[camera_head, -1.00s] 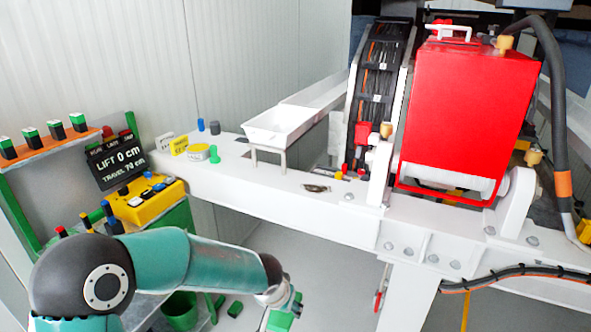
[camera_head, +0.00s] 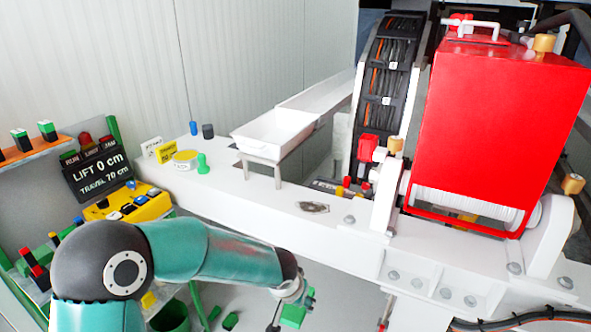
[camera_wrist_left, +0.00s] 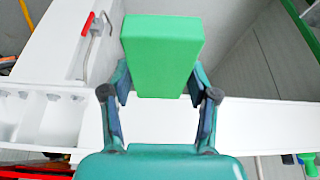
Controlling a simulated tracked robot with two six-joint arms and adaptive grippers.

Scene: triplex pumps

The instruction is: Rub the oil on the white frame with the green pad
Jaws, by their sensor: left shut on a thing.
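The oil (camera_head: 313,207) is a small dark smear on the top of the white frame (camera_head: 262,212), right of the white tray on legs. My left gripper (camera_head: 298,298) is in front of the frame and below its top, apart from the oil. It is shut on the green pad (camera_head: 293,315). In the left wrist view the green pad (camera_wrist_left: 162,50) stands out between the two fingers of the gripper (camera_wrist_left: 160,82). The oil cannot be made out in the wrist view. My right gripper is not in view.
A white tray (camera_head: 270,135) stands on the frame, with a yellow tin (camera_head: 184,160) and green peg (camera_head: 202,164) to its left. The red pump housing (camera_head: 500,125) and dark cable chain (camera_head: 385,90) rise at the right.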

